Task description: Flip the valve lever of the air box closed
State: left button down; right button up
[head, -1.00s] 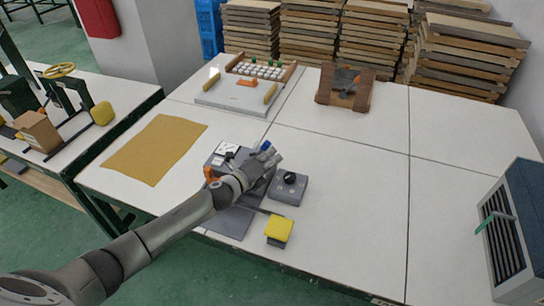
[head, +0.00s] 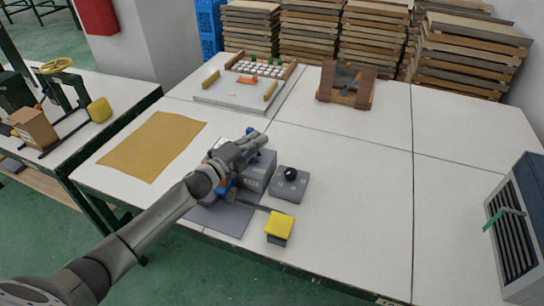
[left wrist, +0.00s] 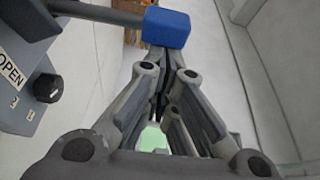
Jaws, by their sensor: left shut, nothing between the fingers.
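The grey air box (head: 258,181) stands on the table, partly hidden behind my left arm in the head view. In the left wrist view a grey lever rod with a blue end (left wrist: 168,27) reaches in from the upper left. A panel with an OPEN label (left wrist: 12,68) and a black knob shows at the left. My left gripper (left wrist: 160,78) is shut and empty, its fingertips close to the blue end; I cannot tell whether they touch. In the head view my left gripper (head: 250,142) is over the box's far side. My right gripper is not in view.
A grey box with a black knob (head: 290,178) stands right of the air box. A yellow-topped block (head: 279,226) is in front. A brown sheet (head: 153,146) lies left. The table's right part is clear, with a vented unit (head: 512,230) at its edge.

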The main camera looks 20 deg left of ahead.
aim_at(246, 130)
pick_arm(q)
jog(key=a+n+b, duration=0.1)
jog(key=a+n, duration=0.1)
jog(key=a+n+t+b, duration=0.1)
jog(key=a+n, duration=0.1)
jog(key=shift+n+t+b, duration=0.3)
jog(key=shift+a, duration=0.55)
jog(key=shift+w+a, duration=0.1)
